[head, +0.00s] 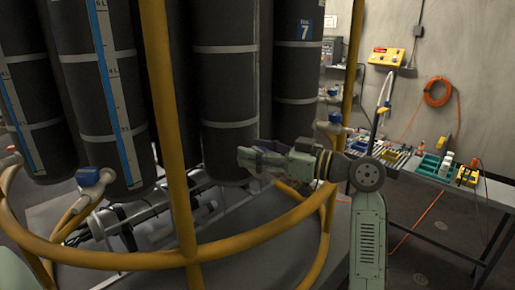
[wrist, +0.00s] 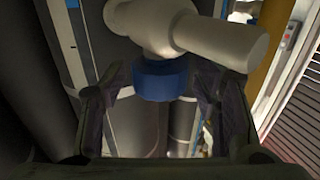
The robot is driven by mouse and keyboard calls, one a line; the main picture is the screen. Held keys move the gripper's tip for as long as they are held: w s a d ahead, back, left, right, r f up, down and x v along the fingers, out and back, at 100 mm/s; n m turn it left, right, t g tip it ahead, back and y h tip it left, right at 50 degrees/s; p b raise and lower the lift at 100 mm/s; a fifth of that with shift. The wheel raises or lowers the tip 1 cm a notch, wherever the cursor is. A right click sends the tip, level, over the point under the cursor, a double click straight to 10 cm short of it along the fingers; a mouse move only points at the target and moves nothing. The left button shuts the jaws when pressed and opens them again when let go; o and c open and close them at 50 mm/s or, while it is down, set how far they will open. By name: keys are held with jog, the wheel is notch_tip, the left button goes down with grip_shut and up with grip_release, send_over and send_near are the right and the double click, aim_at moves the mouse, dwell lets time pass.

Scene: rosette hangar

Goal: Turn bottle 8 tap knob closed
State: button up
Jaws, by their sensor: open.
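A white tap (wrist: 150,22) with a blue knob (wrist: 159,82) fills the upper middle of the wrist view. A thick white stub on it points right. My gripper (wrist: 158,98) is open, with one finger on each side of the blue knob; I see gaps between knob and fingers, and no contact shows. In the head view my gripper (head: 243,158) reaches left to the lower part of a dark bottle (head: 228,95) with pale bands. That tap is hidden there behind my gripper and arm. No number 8 is legible.
A yellow tubular rail (head: 170,130) rings the bottles close to my arm. Another bottle (head: 297,60) bears a blue 7 label. A similar blue-and-white tap (head: 90,177) sits on a left bottle. A workbench (head: 430,170) with tools stands at right; floor below it is open.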

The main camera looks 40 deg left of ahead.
jog(key=shift+c, duration=0.5)
jog(key=c, duration=1.1)
